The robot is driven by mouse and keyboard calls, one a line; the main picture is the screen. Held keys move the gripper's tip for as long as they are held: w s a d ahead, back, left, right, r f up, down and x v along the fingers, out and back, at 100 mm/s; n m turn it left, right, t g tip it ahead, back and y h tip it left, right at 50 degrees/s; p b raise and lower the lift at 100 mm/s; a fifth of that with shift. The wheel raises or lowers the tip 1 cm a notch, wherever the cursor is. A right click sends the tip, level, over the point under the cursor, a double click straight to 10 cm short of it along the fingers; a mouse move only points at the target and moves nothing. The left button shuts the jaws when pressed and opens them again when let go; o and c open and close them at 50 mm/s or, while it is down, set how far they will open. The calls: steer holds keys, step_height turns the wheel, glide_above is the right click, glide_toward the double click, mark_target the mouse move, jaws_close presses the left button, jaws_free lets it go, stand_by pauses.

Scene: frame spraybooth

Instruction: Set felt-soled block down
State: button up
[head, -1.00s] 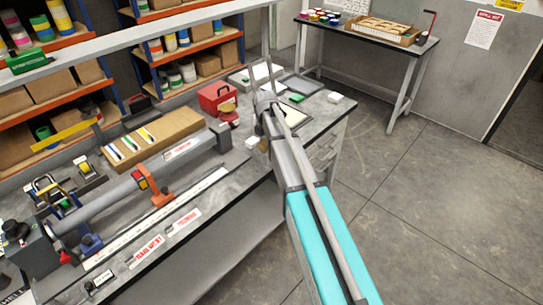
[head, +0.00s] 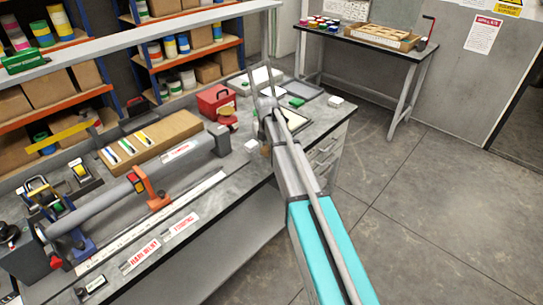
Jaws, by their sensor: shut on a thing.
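My arm reaches from the bottom right up over the right part of the workbench (head: 226,190) in the head view. Its grey wrist end (head: 267,106) is above the bench's far right part. I cannot pick out the felt-soled block for certain. A small white block (head: 252,146) sits on the bench just left of my arm.
A red box (head: 215,99), a grey tube (head: 150,190) with an orange clamp and a brown board (head: 152,138) lie left of my arm. An overhead rail (head: 150,34) crosses above the bench. A second table (head: 360,42) stands behind. Floor on the right is clear.

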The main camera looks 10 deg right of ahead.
mark_target(269, 154)
steer(key=shift+w+f+b, duration=0.1)
steer(key=shift+f+b, duration=1.3)
steer(key=shift+f, duration=0.25)
steer(key=shift+f, duration=0.15)
steer(key=o, duration=1)
steer(key=shift+o, duration=0.2)
step_height(269, 154, up, 12)
steer(key=p, duration=1.2)
steer(key=shift+r, duration=0.2)
